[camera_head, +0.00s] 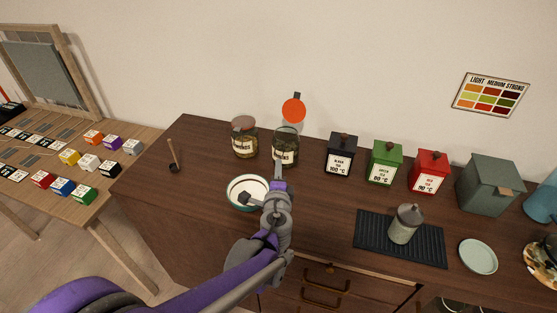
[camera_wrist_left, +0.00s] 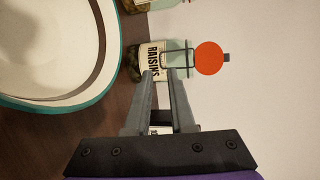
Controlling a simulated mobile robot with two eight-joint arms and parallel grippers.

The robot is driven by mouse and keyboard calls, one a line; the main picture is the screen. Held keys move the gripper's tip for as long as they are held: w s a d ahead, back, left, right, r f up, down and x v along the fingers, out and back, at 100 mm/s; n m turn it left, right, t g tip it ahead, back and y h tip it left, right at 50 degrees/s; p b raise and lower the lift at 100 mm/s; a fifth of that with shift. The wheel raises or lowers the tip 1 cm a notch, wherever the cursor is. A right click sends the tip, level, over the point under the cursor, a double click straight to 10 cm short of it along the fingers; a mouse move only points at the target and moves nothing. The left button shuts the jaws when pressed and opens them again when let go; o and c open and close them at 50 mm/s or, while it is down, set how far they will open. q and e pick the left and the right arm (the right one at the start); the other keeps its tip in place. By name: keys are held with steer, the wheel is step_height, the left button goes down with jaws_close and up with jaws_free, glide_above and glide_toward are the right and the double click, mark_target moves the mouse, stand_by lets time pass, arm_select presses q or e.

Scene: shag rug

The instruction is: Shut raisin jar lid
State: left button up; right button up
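The raisin jar (camera_head: 285,153) is glass with a pale label and dark contents, and stands upright on the brown counter. Its round orange-red lid (camera_head: 293,108) is swung up behind the mouth, so the jar is open. In the left wrist view the jar (camera_wrist_left: 149,60) lies sideways in the picture with "RAISINS" on its label, and the lid (camera_wrist_left: 209,58) faces the camera. My left gripper (camera_wrist_left: 160,73) is in front of the jar, its fingertips a little apart with nothing seen held between them. My right gripper is not in view.
A similar jar (camera_head: 244,139) with its lid down stands just left. A white bowl (camera_head: 235,204) sits close beside my left gripper. Black (camera_head: 339,160), green (camera_head: 384,167) and red (camera_head: 428,176) canisters stand to the right. A dark ribbed mat (camera_head: 372,243) holds a grey lidded container (camera_head: 405,225).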

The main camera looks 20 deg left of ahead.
mark_target(279, 157)
arm_select(q)
steer(key=x, duration=0.5)
steer(key=shift+w+f, duration=0.1)
steer(key=shift+w, duration=0.1)
jaws_close()
stand_by(1.2)
